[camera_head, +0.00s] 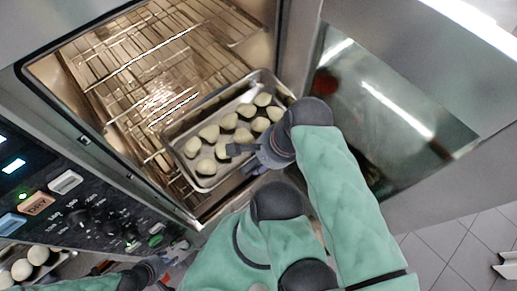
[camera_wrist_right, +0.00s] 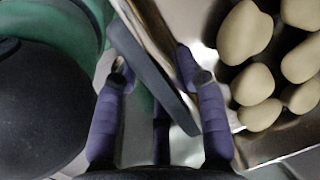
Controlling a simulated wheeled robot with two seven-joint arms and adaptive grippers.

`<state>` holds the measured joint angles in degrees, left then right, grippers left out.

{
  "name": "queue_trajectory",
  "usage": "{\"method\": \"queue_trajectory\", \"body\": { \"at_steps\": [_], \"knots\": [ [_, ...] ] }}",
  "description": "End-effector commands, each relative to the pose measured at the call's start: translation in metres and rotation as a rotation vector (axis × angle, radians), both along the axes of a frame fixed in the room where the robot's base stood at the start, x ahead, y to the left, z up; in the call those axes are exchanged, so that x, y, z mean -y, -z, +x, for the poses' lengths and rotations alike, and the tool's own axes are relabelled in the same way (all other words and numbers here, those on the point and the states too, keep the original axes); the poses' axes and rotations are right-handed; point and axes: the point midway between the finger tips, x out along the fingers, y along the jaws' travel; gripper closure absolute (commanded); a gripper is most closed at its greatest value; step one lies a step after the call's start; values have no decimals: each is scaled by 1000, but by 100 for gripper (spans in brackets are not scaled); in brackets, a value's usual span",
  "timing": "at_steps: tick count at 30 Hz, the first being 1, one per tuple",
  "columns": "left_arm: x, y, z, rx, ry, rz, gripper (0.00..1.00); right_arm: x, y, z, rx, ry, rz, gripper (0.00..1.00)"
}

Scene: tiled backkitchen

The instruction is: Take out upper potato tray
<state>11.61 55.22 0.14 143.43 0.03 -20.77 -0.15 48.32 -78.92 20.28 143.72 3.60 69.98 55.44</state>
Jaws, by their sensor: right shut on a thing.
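The upper potato tray (camera_head: 178,150) is a metal tray with several pale potato halves, on the wire rack at the front right of the open oven. My right gripper (camera_head: 246,158) is at the tray's front edge and shut on it. In the right wrist view, the purple fingers of the right gripper (camera_wrist_right: 160,85) are on either side of a dark bar, with the tray (camera_wrist_right: 262,150) and its potatoes to the right. My left gripper (camera_head: 178,252) is low by the control panel, small and partly hidden; its opening is unclear.
The oven's wire rack (camera_head: 125,75) is bare left of the tray. The open oven door (camera_head: 385,110) stands to the right. The control panel (camera_head: 80,205) is at the left. Another tray with potatoes (camera_head: 38,255) shows at the lower left. Tiled floor lies at the lower right.

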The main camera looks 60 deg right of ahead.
Motion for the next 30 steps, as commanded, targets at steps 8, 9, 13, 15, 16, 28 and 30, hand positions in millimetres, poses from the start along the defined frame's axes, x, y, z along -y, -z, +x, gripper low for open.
{"method": "queue_trajectory", "body": {
  "at_steps": [8,9,13,15,16,28,30],
  "knots": [
    [0,30,0,0,0,0,60,0,1,-10,4,18,-9,100],
    [0,34,0,0,0,0,60,-1,1,-12,5,18,-9,100],
    [0,46,0,0,0,0,60,-3,1,-17,6,18,-12,100],
    [0,52,0,0,0,0,60,-5,1,-20,7,17,-12,100],
    [0,55,0,0,0,0,60,-5,1,-21,7,18,-13,100],
    [0,92,0,0,0,0,60,-10,0,-36,7,15,-13,100],
    [0,99,0,0,0,0,60,-11,1,-38,6,16,-11,100]
  ]
}}
